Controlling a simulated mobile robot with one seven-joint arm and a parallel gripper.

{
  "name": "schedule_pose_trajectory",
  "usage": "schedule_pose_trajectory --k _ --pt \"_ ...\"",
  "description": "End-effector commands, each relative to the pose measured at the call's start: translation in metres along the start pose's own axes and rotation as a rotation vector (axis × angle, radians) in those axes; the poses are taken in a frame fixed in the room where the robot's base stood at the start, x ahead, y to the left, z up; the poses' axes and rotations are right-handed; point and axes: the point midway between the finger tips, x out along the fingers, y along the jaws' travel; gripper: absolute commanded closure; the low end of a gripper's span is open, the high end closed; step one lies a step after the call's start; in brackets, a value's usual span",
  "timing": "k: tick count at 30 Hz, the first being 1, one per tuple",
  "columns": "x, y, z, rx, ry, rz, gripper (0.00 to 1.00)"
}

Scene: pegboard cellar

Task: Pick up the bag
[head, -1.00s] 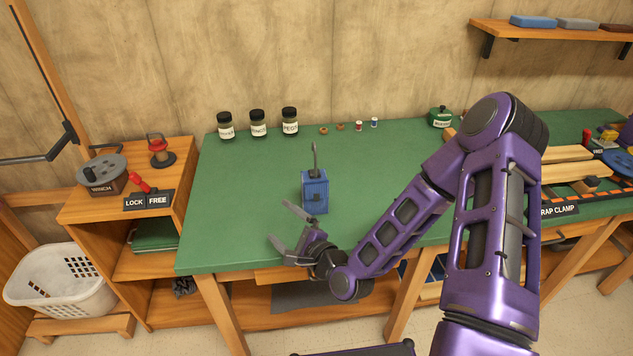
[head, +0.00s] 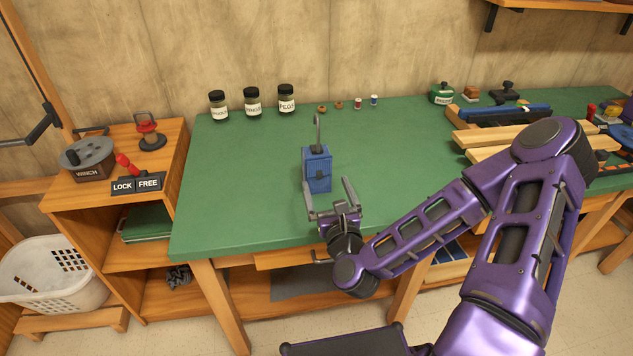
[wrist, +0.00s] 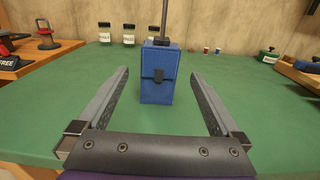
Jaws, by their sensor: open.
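The bag is a small blue upright box-shaped bag (head: 317,171) with a dark clasp and a tall grey handle or rod rising from its top. It stands on the green bench top (head: 240,215). My gripper (head: 331,191) is open and empty, just in front of the bag on the near side. In the wrist view the bag (wrist: 158,82) stands upright, centred between the spread fingers and a little beyond their tips. No finger appears to touch it.
Several dark-lidded jars, including one labelled PEGS (head: 286,100), and small spools (head: 358,103) stand at the back. A winch (head: 88,157) and LOCK/FREE plate (head: 137,185) sit on the left shelf unit. Wooden boards (head: 500,137) lie right. The green surface around the bag is clear.

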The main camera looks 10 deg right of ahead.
Motion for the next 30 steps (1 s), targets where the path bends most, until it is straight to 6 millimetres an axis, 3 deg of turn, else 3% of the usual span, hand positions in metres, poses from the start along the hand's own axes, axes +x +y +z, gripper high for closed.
schedule_pose_trajectory --k 3,9,16,24,30 --pt "0.029 0.000 0.003 -0.004 -0.006 -0.001 0.00" --pt "0.061 0.000 0.002 -0.002 -0.003 0.000 0.00" --pt "0.076 0.000 0.001 -0.003 -0.002 -0.001 0.00" --pt "0.115 -0.001 -0.003 -0.002 -0.002 -0.001 0.00" --pt "0.121 -0.001 -0.003 -0.002 0.000 0.000 0.00"
